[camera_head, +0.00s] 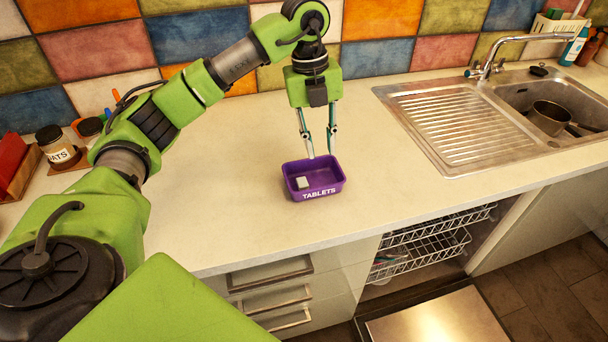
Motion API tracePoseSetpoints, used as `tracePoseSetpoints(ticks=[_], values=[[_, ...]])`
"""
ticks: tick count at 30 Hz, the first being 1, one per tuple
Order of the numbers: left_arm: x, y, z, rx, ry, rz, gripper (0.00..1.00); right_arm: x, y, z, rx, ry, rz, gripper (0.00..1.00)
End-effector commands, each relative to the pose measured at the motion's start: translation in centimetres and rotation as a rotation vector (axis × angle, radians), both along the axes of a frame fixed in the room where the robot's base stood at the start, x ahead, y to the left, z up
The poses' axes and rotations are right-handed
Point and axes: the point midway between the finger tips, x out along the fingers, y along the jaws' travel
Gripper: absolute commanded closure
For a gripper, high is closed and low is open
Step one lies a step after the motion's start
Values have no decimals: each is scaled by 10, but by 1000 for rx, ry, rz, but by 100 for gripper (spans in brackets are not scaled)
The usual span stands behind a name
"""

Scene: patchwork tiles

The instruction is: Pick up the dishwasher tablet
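A small whitish dishwasher tablet (302,183) lies inside a purple tray (320,193) lettered TABLETS, towards the tray's left side. The tray sits on the pale worktop. My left gripper (320,156) points down over the back of the tray. Its two fingers are apart with nothing between them. The fingertips are above and behind the tablet, slightly to its right. My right gripper does not show.
The steel drainer (450,125) and sink with a pot (549,117) are at the right. Jars (57,147) stand at the back left. Below the counter, the dishwasher is open, with its racks (425,248) showing. The worktop around the tray is clear.

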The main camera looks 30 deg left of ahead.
Motion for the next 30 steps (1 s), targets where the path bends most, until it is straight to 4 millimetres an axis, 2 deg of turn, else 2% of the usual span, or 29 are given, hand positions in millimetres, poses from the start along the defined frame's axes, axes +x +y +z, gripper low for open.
tracePoseSetpoints(ticks=[1,3,6,11,18,25,30], values=[[-2,19,8,54,11,42,78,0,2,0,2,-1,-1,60],[-6,37,14,105,28,85,78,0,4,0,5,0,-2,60],[-9,47,12,135,42,109,78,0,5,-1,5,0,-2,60],[-10,47,-13,138,47,110,78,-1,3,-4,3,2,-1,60],[-10,47,-55,136,45,109,78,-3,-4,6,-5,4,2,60],[-10,46,-71,135,42,107,78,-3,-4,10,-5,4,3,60],[-12,42,-93,135,46,106,78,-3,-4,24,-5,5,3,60]])
